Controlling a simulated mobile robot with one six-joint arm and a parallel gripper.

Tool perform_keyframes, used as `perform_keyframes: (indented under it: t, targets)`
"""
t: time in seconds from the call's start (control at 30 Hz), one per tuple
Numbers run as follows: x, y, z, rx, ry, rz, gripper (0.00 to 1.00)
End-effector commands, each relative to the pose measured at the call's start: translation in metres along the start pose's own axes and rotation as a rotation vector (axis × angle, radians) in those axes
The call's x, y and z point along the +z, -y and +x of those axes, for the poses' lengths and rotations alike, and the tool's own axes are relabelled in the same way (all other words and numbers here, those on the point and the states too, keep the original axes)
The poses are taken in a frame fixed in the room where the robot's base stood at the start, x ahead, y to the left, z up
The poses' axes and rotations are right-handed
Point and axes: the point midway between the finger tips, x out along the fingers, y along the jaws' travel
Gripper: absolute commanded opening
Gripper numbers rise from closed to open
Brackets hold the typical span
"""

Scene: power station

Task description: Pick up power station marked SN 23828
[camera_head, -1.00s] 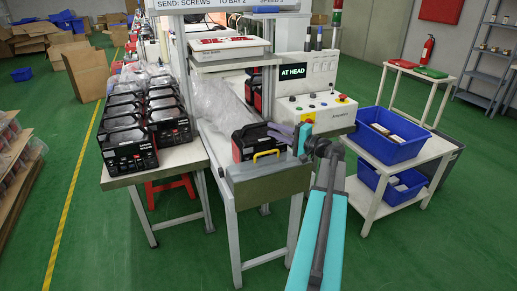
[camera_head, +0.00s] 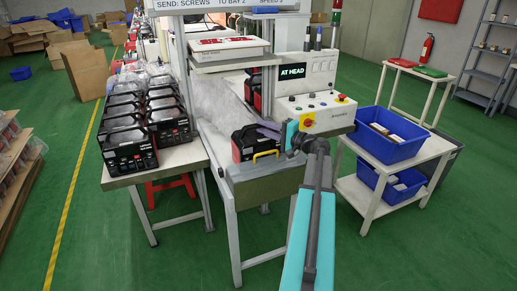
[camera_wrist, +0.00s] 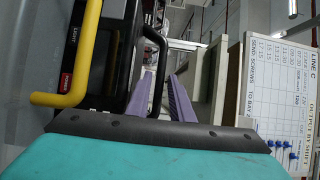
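Several similar power stations (camera_head: 122,145) stand in rows on the left table, labels unreadable. A control panel (camera_head: 312,105) reading AT HEAD is behind my wrist. Blue bins (camera_head: 388,137) sit on a cart at right.

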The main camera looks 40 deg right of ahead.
Motion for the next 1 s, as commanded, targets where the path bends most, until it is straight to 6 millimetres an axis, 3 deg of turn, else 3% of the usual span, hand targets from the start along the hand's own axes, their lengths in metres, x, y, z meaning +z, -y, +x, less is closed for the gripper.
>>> perform_keyframes:
  t: [0.4, 0.53, 1.0]
  targets:
    - [0.0005, -0.0002, 0.0004, 0.000, 0.001, 0.000, 0.20]
    - [0.0004, -0.0003, 0.0004, 0.000, 0.001, 0.000, 0.00]
    - [0.0001, -0.0003, 0.0000, 0.001, 0.001, 0.000, 0.00]
